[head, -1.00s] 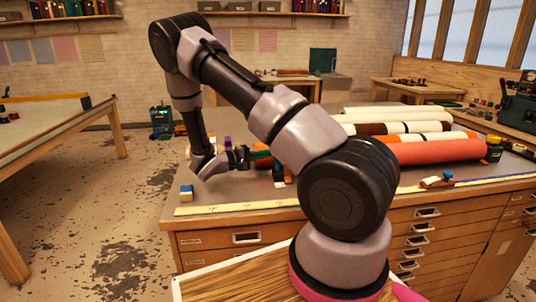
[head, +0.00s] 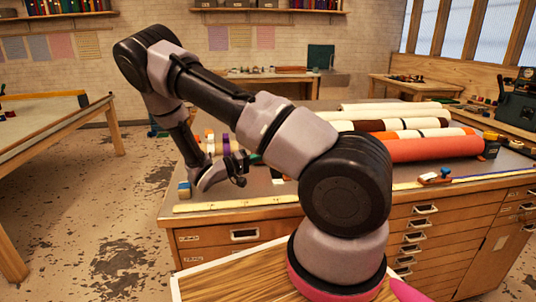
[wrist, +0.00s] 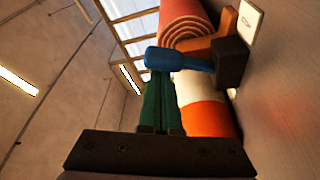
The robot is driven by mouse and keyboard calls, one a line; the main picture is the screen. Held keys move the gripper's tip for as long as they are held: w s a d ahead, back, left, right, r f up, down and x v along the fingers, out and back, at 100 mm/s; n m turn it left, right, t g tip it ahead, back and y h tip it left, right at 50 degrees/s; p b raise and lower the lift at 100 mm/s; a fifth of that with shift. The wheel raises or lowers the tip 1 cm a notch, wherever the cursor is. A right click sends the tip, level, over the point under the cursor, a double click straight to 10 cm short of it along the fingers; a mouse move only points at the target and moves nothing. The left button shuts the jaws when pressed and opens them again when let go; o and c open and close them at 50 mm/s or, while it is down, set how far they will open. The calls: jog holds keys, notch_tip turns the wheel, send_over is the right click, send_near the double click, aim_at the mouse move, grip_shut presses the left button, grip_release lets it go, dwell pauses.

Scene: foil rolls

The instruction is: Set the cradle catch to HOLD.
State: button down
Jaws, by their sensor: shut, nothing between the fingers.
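The cradle catch (head: 434,178) looks like a small orange-brown base with a blue lever. In the wrist view the blue lever (wrist: 180,59) sticks out from a black block beside the orange base (wrist: 208,44). A white label plate (wrist: 250,18) is next to it; its text is unreadable, so the setting cannot be told.
Several long rolls, with the coral roll (head: 430,149) nearest, lie behind the catch. Small coloured items (head: 226,145) stand behind my gripper. A blue-topped block (head: 184,189) is left of it. A yellow rule (head: 240,205) runs along the front edge.

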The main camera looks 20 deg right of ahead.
dwell(0.4)
notch_tip(320, 180, up, 10)
dwell(0.5)
dwell(0.3)
jog(key=s+r+m+g+y, duration=0.2)
jog(key=s+r+g+y, duration=0.15)
jog(key=s+y, duration=0.85)
jog(key=s+a+r+t+y, duration=0.4)
jog(key=a+r+t, duration=0.1)
jog(key=r, duration=0.3)
jog(key=s+a+r+n+t+y, duration=0.1)
jog(key=s+a+r+t+y, duration=0.3)
jog(key=r, duration=0.4)
jog(key=a+t+y, duration=0.1)
jog(key=a, duration=0.1)
jog(key=shift+s+a+r, duration=0.2)
jog(key=shift+a+r, duration=0.1)
jog(key=shift+d, duration=0.15)
